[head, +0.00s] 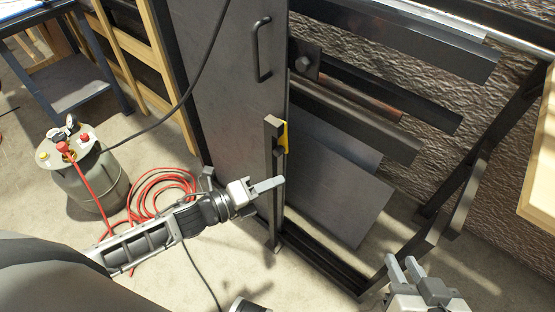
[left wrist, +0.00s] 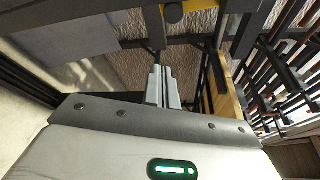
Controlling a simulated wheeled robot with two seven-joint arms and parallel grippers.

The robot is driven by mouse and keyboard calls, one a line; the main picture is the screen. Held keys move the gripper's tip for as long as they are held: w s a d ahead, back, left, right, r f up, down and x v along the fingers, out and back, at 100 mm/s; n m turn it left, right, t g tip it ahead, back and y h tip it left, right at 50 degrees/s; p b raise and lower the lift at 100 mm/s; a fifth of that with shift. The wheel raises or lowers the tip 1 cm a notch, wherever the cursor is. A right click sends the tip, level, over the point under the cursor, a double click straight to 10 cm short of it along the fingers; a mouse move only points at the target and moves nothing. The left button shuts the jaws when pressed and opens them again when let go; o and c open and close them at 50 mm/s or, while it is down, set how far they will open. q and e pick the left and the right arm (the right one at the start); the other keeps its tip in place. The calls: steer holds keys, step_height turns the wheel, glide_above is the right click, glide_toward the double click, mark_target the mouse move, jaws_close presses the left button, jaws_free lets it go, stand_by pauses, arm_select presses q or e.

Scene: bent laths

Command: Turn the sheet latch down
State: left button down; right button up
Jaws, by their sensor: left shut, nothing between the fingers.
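A dark upright bar with a yellow patch (head: 283,137) beside its top, which looks like the sheet latch (head: 272,135), stands at the front edge of a tall grey sheet (head: 235,90). I cannot tell where the latch ends and the post below begins. My left gripper (head: 268,185) is shut and empty, close to the bar below the yellow patch; contact is unclear. In the left wrist view its fingers (left wrist: 160,85) are together, with a dark bar and a yellow patch (left wrist: 168,6) beyond them. My right gripper (head: 406,268) is open and empty at lower right.
The grey sheet has a dark handle (head: 262,50). Dark rack arms (head: 385,130) extend on the right. A metal canister (head: 90,180) and a coiled red hose (head: 160,190) are on the floor at left. A wooden board (head: 540,160) is at the right edge.

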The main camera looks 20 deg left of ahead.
mark_target(279, 140)
arm_select(q)
steer(key=w, duration=0.3)
steer(key=w+r, duration=0.1)
steer(key=w, duration=0.1)
steer(key=shift+a, duration=0.35)
